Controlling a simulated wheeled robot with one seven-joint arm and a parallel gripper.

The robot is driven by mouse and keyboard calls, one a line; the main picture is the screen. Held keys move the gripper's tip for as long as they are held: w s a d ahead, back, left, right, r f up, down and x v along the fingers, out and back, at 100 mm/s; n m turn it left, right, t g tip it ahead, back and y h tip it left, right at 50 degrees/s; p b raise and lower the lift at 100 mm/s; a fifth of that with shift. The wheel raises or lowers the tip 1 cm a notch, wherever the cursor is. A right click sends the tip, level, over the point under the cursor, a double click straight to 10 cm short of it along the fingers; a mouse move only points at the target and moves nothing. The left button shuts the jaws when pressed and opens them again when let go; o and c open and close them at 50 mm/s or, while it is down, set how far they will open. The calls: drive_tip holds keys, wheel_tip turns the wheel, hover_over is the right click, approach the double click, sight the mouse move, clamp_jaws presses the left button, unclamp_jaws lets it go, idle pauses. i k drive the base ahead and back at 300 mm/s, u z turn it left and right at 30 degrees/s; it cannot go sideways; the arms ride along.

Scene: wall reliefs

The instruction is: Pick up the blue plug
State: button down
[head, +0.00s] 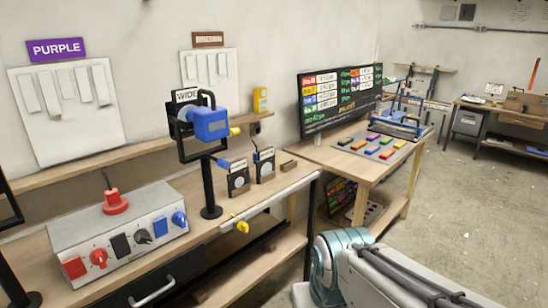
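Several blue parts are in view, and I cannot tell for certain which one is the blue plug. A large blue block (211,124) sits in a black frame on a black post, with a yellow tip (235,131) on its right side. A smaller blue piece (225,165) is just below and right of it, near a black card-like holder (238,180). A blue knob or plug (179,219) is at the right end of the grey control box (140,262). My arm shows at the bottom right, but my gripper is not in view.
The wooden workbench (250,207) has a rail with a yellow knob (243,227) along its front. A red button (115,202) tops the control box. A second table (330,155) holds a screen (340,97) and coloured blocks. The floor (470,205) at right is clear.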

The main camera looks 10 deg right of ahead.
sight(255, 153)
drive_tip(key=u, duration=0.45)
drive_tip(key=k, duration=0.55)
drive_tip(key=z, duration=0.4)
drive_tip(key=i, duration=0.75)
drive_tip(key=z, duration=1.15)
drive_tip(key=i, duration=1.35)
drive_tip(key=u, duration=0.55)
drive_tip(key=i, duration=0.9)
drive_tip(key=u, duration=1.25)
drive_tip(key=i, duration=0.4)
drive_tip(key=u, duration=0.5)
